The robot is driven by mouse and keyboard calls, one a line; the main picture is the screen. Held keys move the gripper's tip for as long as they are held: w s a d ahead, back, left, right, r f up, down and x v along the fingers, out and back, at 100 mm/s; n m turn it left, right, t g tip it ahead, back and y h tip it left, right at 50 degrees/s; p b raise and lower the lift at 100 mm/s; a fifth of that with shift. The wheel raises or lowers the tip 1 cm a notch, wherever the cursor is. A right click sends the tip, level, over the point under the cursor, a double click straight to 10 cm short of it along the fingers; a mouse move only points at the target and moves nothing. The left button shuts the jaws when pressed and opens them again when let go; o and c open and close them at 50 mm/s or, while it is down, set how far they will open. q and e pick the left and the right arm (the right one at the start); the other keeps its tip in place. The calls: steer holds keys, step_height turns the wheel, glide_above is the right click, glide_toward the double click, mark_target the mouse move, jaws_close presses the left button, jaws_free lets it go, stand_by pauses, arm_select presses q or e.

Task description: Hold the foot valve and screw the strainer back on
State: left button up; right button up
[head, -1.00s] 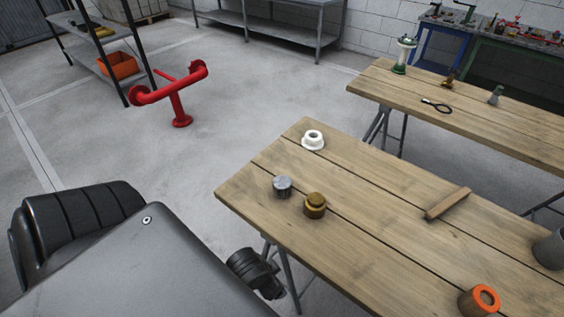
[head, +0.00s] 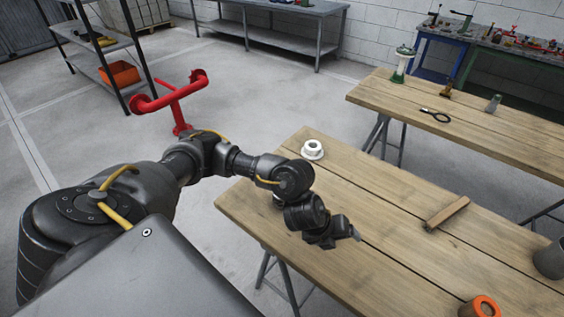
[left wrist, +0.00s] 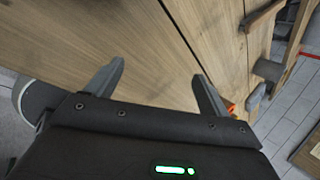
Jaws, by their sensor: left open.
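My left gripper (head: 352,234) is above the near wooden table, open and empty. Its two spread fingers show in the left wrist view (left wrist: 158,78), with bare planks between them. A small sliver of a grey metal cylinder (head: 277,199), perhaps the strainer, shows beside my left arm at the table's left part. The brass piece, perhaps the foot valve, is hidden behind my left arm and gripper. My right gripper is not in view.
A second table (head: 470,112) stands behind. A red pipe stand (head: 170,96) is on the floor.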

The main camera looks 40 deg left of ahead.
arm_select(q)
steer(key=w+a+y, duration=0.1)
steer(key=a, duration=0.2)
steer(key=a+r+m+y, duration=0.1)
steer(key=a, duration=0.3)
steer(key=w+a+y, duration=0.1)
steer(key=a, duration=0.3)
steer(key=shift+w+r+g, duration=0.15)
steer(key=shift+w+g, duration=0.15)
steer(key=a+r+y, duration=0.1)
steer(key=a, duration=0.2)
steer(key=a+r+y, duration=0.1)
steer(key=a, duration=0.3)
steer(key=a+r+g+y, duration=0.1)
steer(key=a, duration=0.3)
steer(key=shift+a, duration=0.15)
steer(key=shift+w, duration=0.1)
steer(key=shift+x, duration=2.8)
steer(key=p+x, duration=0.1)
steer(key=x, duration=0.3)
steer(key=shift+f, duration=0.15)
steer(key=shift+a+f, duration=0.1)
steer(key=shift+f, duration=0.4)
